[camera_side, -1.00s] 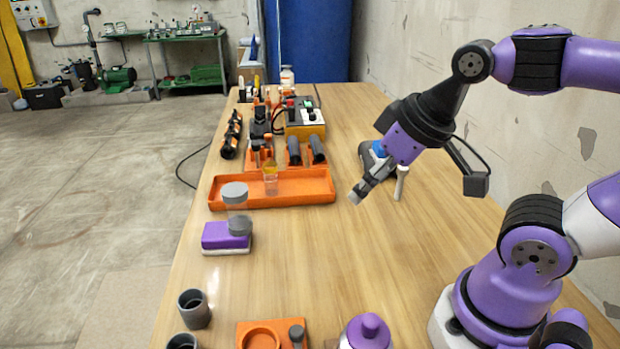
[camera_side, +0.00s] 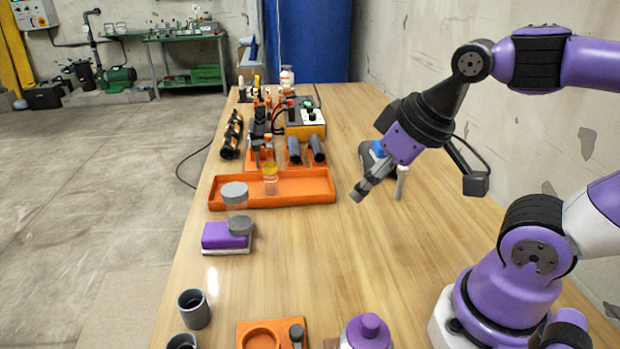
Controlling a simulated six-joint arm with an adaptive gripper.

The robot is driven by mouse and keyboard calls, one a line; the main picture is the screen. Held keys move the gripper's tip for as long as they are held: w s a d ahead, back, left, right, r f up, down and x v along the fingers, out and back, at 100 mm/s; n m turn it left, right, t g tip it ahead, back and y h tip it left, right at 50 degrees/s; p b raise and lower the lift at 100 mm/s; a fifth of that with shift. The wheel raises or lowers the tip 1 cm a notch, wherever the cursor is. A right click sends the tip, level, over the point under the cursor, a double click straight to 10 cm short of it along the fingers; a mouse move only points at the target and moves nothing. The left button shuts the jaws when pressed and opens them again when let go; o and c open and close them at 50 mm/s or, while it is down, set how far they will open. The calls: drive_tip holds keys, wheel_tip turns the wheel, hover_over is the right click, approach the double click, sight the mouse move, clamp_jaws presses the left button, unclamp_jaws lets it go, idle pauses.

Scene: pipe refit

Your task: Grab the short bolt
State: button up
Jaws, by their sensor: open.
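I cannot make out a clear short bolt in this view. A small dark grey upright piece with a round head (camera_side: 297,334) stands on an orange block (camera_side: 250,328) at the bottom edge, but I cannot tell if it is a bolt. My gripper (camera_side: 357,196) hangs over the middle of the wooden table, pointing down and left. It is open, with nothing seen between its fingers. The dark grey piece is well below and left of it in the picture, far from touching.
A purple block (camera_side: 226,236), grey cups (camera_side: 194,308) and a purple-capped object (camera_side: 368,332) stand nearer. The table centre is clear.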

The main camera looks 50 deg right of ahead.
drive_tip(key=m+g, duration=0.5)
drive_tip(key=m, duration=3)
hover_over(402, 174)
drive_tip(key=f, duration=0.5)
drive_tip(key=shift+w+d+f, duration=0.15)
drive_tip(key=shift+w+d, duration=0.05)
drive_tip(key=shift+w, duration=0.05)
drive_tip(key=shift+m+g, duration=0.3)
drive_tip(key=shift+m, duration=0.3)
drive_tip(key=f, duration=0.5)
drive_tip(key=shift+s+d+f, duration=0.1)
drive_tip(key=shift+d+f, duration=0.05)
drive_tip(key=shift+d, duration=0.25)
wheel_tip(402, 174, down, 6)
drive_tip(key=shift+r, duration=0.25)
clamp_jaws()
